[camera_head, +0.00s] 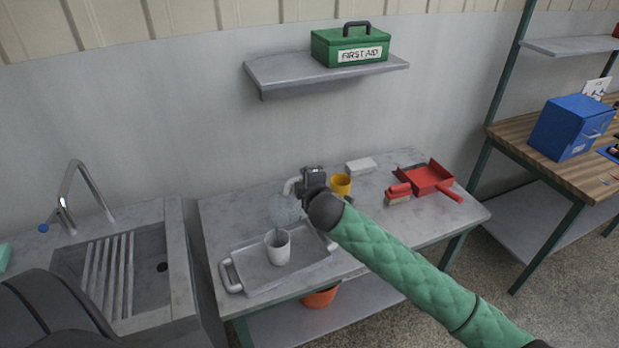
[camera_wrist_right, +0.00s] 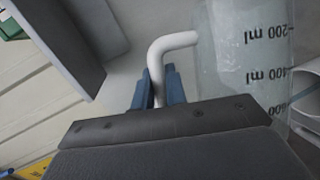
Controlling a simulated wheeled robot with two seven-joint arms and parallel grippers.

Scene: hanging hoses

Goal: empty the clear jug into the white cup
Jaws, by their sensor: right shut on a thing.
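The clear jug (camera_head: 285,209) is held just above the white cup (camera_head: 278,247), strongly tilted. A thin pale streak shows between the jug and the cup's mouth. The cup stands upright on the grey tray (camera_head: 240,288); its contents are hard to make out. My right gripper (camera_head: 298,184) is shut on the jug's white handle. In the right wrist view, the jug's white handle (camera_wrist_right: 172,42) sits between the blue fingers, and the jug's black volume marks are upside down. The white cup (camera_wrist_right: 303,95) shows at the right edge there. My left gripper is out of view.
A yellow mug (camera_head: 341,184), a white block (camera_head: 361,166), a red dustpan (camera_head: 428,178) and a brush (camera_head: 398,194) lie right of the tray. A sink (camera_head: 125,270) is at the left. A shelf (camera_head: 290,73) with a green first-aid box (camera_head: 350,47) hangs above.

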